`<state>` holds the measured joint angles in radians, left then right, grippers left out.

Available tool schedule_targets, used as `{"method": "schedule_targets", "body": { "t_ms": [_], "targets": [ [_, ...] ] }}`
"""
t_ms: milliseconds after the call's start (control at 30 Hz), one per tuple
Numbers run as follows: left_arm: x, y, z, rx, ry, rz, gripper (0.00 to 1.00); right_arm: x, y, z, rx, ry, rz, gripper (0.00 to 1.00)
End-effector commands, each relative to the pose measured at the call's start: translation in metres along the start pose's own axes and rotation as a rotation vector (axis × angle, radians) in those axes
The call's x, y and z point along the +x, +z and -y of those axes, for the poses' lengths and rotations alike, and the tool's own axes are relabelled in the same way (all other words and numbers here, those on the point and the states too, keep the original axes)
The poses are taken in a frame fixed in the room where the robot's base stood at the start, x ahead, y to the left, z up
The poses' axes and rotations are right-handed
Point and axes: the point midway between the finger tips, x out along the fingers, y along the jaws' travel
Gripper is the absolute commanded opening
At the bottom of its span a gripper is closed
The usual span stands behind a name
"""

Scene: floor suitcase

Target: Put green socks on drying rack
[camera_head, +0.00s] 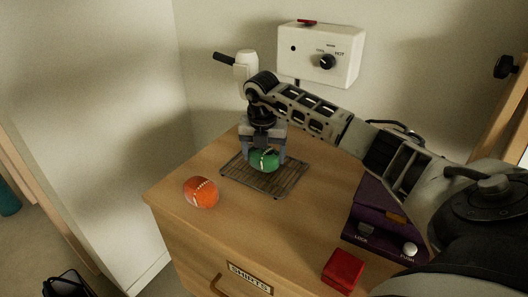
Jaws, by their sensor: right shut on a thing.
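The green socks (264,161), a rolled ball with a pale stripe, are between the fingers of my right gripper (264,153). That gripper points straight down and is shut on them. The drying rack (292,181), a flat slatted brown grid with a dark metal frame, lies on top of the wooden dresser. The socks are over the rack's back-middle part. I cannot tell whether they touch its slats. My left gripper is not in view.
An orange ball with pale stitching (201,192) sits left of the rack on the dresser top (320,220). A red box (343,269) is at the front right, by a dark purple case (375,215). A white wall unit (318,53) hangs behind.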

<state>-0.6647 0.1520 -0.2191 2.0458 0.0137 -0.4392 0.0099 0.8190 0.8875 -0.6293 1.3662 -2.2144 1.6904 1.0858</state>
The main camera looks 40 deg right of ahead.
Motion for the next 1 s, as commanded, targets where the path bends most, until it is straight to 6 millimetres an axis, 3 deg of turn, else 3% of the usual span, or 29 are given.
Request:
{"method": "schedule_targets", "body": {
  "t_ms": [367, 400, 467, 767, 867, 1000],
  "targets": [
    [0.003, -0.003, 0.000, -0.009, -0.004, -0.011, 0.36, 0.007, -0.001, 0.000, 0.002, 0.001, 0.002, 0.52],
    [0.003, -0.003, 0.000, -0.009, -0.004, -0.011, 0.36, 0.007, -0.001, 0.000, 0.002, 0.001, 0.001, 0.80],
    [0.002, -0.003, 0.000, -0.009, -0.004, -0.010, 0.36, 0.006, -0.001, 0.000, 0.002, 0.001, 0.001, 0.96],
    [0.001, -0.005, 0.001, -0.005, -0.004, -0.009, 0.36, 0.004, 0.000, 0.000, 0.002, 0.001, 0.002, 0.96],
    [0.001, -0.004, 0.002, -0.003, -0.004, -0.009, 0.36, -0.002, 0.000, -0.001, 0.001, 0.004, 0.004, 0.96],
    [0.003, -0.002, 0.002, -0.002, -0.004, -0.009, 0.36, -0.025, 0.001, 0.000, 0.002, 0.005, 0.007, 0.96]
  ]
}}
